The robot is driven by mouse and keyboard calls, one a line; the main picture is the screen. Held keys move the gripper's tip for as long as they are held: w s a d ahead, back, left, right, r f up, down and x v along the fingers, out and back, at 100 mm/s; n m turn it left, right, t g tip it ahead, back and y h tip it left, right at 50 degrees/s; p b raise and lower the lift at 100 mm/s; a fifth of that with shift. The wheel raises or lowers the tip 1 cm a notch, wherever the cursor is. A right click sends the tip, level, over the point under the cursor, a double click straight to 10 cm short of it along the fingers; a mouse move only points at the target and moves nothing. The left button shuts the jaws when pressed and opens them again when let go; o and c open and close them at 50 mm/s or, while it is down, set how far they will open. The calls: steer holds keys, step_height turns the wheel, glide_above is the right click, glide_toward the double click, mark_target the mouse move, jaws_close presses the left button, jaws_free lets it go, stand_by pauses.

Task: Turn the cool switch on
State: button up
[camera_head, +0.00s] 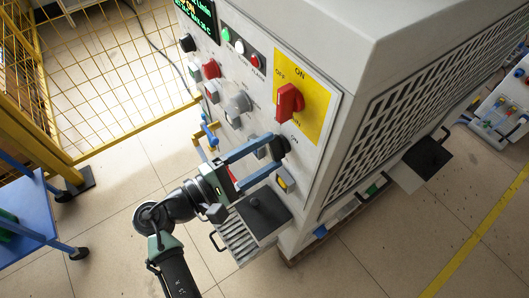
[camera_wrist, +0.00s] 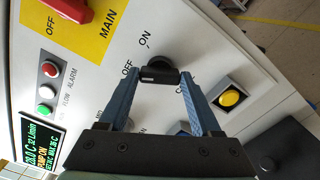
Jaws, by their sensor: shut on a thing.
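The switch is a black rotary knob (camera_wrist: 160,72) on the white front panel, with ON and OFF printed beside it. A label starting with "C" next to it is partly hidden by a finger. My gripper (camera_wrist: 163,78) has its two blue fingers on either side of the knob's grip bar, closed on it. The bar lies nearly level in the wrist view; I cannot tell which mark it points to. In the head view, my gripper (camera_head: 276,150) reaches the same black knob (camera_head: 285,145) on the panel's lower right, and the fingers partly cover it.
A large red main switch (camera_head: 288,103) on a yellow plate sits above the knob. A yellow button (camera_wrist: 230,98) is close beside my fingers. A dark-topped ledge (camera_head: 262,212) juts out below my gripper. A blue cart (camera_head: 25,215) stands left on open floor.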

steer(key=m+b, duration=0.2)
steer(key=m, duration=0.2)
steer(key=shift+f+b, duration=0.2)
steer(key=shift+b, duration=0.2)
steer(key=shift+m+b, duration=1.1)
steer(key=shift+m, duration=0.5)
steer(key=shift+r, duration=0.1)
steer(key=o, duration=1.4)
steer(key=v, duration=1.3)
